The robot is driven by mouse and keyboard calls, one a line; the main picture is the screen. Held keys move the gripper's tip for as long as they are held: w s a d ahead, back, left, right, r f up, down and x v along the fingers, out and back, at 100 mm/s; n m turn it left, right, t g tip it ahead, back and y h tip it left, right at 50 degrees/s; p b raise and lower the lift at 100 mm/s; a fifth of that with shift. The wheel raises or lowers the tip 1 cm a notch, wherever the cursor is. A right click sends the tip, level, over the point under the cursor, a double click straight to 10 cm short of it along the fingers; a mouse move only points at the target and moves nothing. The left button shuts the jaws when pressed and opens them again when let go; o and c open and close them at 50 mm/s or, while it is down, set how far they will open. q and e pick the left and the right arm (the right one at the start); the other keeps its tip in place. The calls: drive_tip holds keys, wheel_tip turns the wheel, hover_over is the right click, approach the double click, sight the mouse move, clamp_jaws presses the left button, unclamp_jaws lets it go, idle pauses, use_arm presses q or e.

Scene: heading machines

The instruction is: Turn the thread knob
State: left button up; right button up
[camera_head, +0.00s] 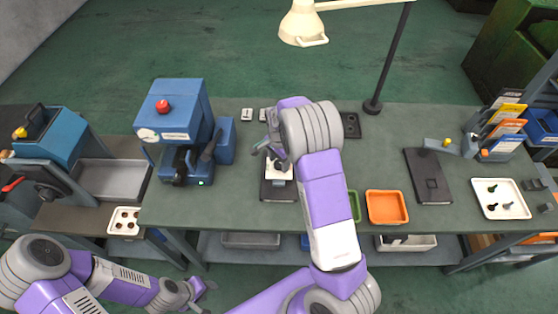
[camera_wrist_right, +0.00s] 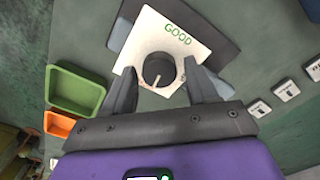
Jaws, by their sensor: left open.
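The thread knob (camera_wrist_right: 158,70) is a dark round knob with a white pointer line on a white plate (camera_wrist_right: 160,30) printed "GOOD". The white plate also shows in the head view (camera_head: 281,174), on a dark base (camera_head: 277,191) on the bench; there my right gripper hides the knob. My right gripper (camera_wrist_right: 161,86) is open, its two fingers on either side of the knob in the picture with gaps between; I cannot tell its height above it. In the head view my right gripper (camera_head: 270,150) hangs over the plate. My left gripper (camera_head: 204,290) is open and empty, low in front of the bench.
A blue machine (camera_head: 174,115) with a red button stands left on the bench. A lamp (camera_head: 303,25) hangs over the back.

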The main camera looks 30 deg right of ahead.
sight(279, 163)
drive_tip(key=shift+o, duration=0.6)
drive_tip(key=shift+r, duration=0.1)
wheel_tip(279, 163, up, 7)
drive_tip(key=shift+r, duration=0.2)
